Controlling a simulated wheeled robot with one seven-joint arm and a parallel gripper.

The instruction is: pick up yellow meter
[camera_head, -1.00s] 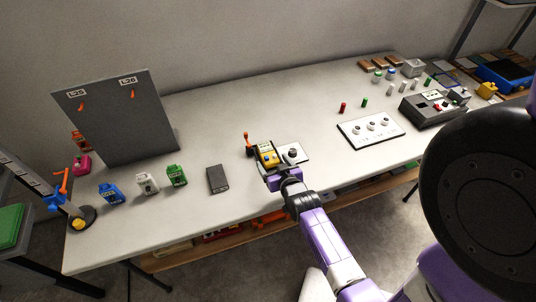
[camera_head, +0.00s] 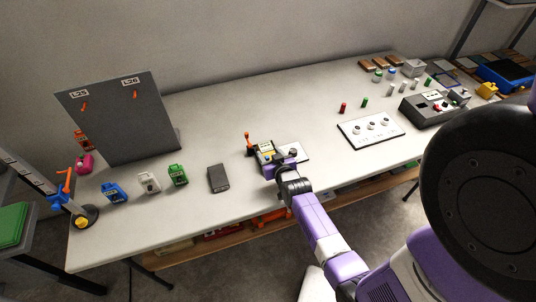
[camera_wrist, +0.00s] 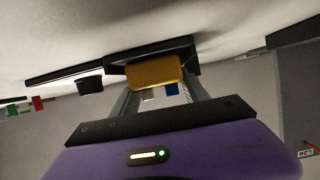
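The yellow meter (camera_head: 265,149) sits near the front edge of the table, beside a small white plate (camera_head: 299,154). An orange-tipped piece stands just behind it. In the wrist view, the meter's yellow end (camera_wrist: 155,72) lies in front of and between the fingertips. My gripper (camera_head: 283,163) is at the meter's near right side and hides part of it. In the wrist view, my gripper's fingers (camera_wrist: 162,92) are spread apart; contact with the meter is not clear.
A dark box (camera_head: 218,179) lies left of the meter. Green (camera_head: 177,175), white (camera_head: 149,182) and blue (camera_head: 114,192) meters stand farther left, before a grey panel (camera_head: 120,125). A white board with knobs (camera_head: 370,131) lies to the right. The table behind the meter is clear.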

